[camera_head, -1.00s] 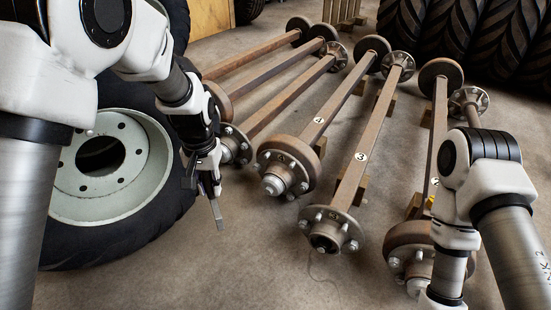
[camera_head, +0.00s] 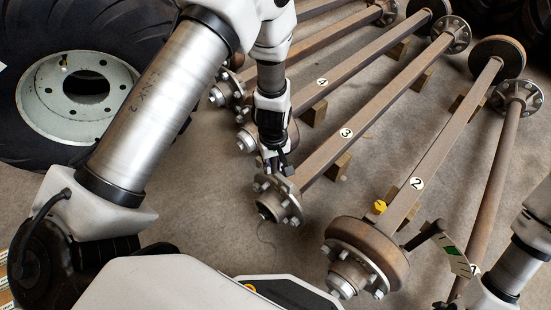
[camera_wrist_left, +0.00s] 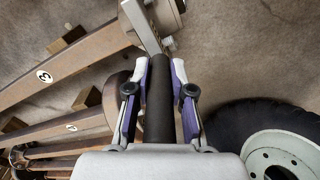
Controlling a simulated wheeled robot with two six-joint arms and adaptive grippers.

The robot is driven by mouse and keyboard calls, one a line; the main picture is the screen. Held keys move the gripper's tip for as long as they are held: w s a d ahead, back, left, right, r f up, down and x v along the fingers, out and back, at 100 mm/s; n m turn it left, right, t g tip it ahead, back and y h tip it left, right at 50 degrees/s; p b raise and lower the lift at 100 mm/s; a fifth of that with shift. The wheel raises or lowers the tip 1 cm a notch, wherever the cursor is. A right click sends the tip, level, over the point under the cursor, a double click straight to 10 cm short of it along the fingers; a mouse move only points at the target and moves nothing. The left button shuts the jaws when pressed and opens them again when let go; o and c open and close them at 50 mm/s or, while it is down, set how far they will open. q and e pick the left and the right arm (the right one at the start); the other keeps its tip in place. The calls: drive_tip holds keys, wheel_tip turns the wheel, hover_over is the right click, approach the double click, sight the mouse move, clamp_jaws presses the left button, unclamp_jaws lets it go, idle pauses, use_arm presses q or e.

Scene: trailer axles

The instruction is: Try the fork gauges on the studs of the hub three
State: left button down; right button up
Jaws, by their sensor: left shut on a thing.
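The hub three (camera_head: 278,200) is a rusty flange with several studs at the near end of the axle marked 3. My left gripper (camera_head: 274,163) is directly above it in the head view. In the left wrist view my left gripper (camera_wrist_left: 160,100) is shut on the dark round handle of a fork gauge (camera_wrist_left: 158,95). The gauge's flat grey plate (camera_wrist_left: 139,24) reaches the hub (camera_wrist_left: 166,14) at the top; I cannot tell whether it fits around a stud. Another fork gauge (camera_head: 455,256), with a dark handle and green mark, shows at right. My right gripper is out of view.
The axle marked 2 (camera_head: 432,168) with its brown drum (camera_head: 368,252) lies to the right, with a yellow tag (camera_head: 380,206). The axle marked 4 lies to the left. A large tyred wheel (camera_head: 130,50) is at upper left. Bare floor shows between the hubs.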

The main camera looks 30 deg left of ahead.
sight(274, 177)
use_arm(q)
drive_tip(key=shift+f, duration=0.15)
drive_tip(key=shift+f+b, duration=2.5)
drive_tip(key=shift+f, duration=0.85)
drive_tip(key=shift+f+b, duration=0.35)
drive_tip(key=shift+f, duration=0.05)
drive_tip(key=shift+f+b, duration=1.75)
drive_tip(key=shift+f, duration=0.45)
